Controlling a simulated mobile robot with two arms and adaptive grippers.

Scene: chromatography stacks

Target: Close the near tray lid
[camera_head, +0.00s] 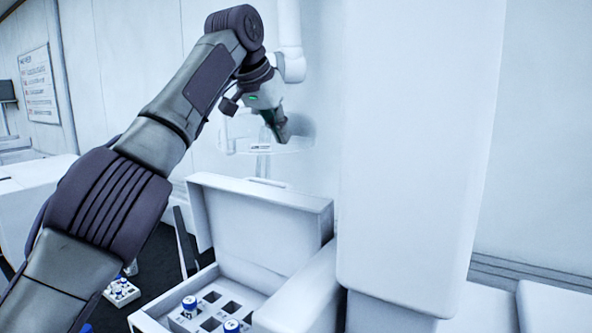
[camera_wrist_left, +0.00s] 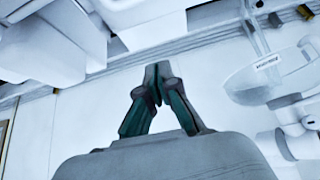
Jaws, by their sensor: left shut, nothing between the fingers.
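A white tray box (camera_head: 150,320) stands at the bottom of the head view. Its lid (camera_head: 262,222) is open and stands upright, leaning back. Inside is a white rack (camera_head: 213,297) with square slots; a few hold blue-and-white capped vials (camera_head: 190,303). My left gripper (camera_head: 282,138) is above and behind the raised lid, apart from it, pointing down. In the left wrist view its fingertips (camera_wrist_left: 158,73) meet, with nothing between them. White blocks fill the top left there; I cannot tell if the lid is among them. My right gripper is not in view.
A large white upright block (camera_head: 420,140) stands close to the right of the tray and hides part of that side. A clear dish-like holder with a label (camera_head: 262,148) is behind the gripper. A small vial rack (camera_head: 122,292) lies lower left on the dark surface.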

